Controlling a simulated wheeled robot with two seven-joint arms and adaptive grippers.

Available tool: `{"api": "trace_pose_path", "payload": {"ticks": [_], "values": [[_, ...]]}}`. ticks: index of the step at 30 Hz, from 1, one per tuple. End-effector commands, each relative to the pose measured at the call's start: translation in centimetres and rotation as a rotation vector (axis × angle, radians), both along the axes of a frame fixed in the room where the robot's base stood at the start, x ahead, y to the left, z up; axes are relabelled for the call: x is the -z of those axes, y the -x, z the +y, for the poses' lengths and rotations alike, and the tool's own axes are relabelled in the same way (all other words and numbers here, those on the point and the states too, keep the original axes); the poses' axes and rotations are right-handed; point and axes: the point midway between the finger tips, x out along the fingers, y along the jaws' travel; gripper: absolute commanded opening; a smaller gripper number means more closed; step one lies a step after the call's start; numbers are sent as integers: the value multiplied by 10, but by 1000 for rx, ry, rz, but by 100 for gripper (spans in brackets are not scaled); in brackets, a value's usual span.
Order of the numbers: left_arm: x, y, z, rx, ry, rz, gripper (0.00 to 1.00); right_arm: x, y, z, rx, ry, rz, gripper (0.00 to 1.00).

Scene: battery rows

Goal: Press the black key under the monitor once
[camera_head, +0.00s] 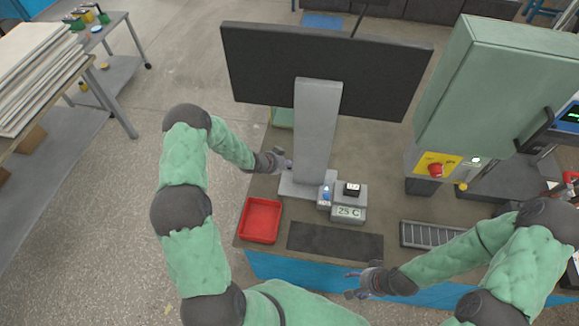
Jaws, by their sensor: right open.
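The monitor (270,72) stands on a grey column and base at the back of the bench. Under it is a small grey device with a display (349,211) reading 25 C. A black key (352,187) with a white label sits on top of this device, with nothing over it. My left gripper (285,163) is beside the monitor column, to the left of and behind the key; its fingers are too small to tell open from shut. My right gripper (352,283) is open and empty at the bench's front edge, well in front of the key.
A blue block (325,194) adjoins the device on its left. A red tray (261,220) and a dark mat (335,241) lie in front. A slotted grey rack (427,235) is at right, near a green cabinet (490,90) with a red knob (435,170).

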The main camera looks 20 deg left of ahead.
Motion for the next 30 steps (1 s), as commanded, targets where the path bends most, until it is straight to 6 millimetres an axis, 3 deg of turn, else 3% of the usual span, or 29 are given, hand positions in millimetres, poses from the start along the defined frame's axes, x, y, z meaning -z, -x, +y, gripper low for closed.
{"api": "trace_pose_path", "payload": {"ticks": [6,19,30], "values": [[-12,0,0,0,0,0,0,-8,0,0,0,0,0,60],[-15,0,0,0,0,0,0,-10,0,0,0,0,0,60],[-46,0,0,1,0,-1,0,-34,0,0,0,0,0,60]]}}
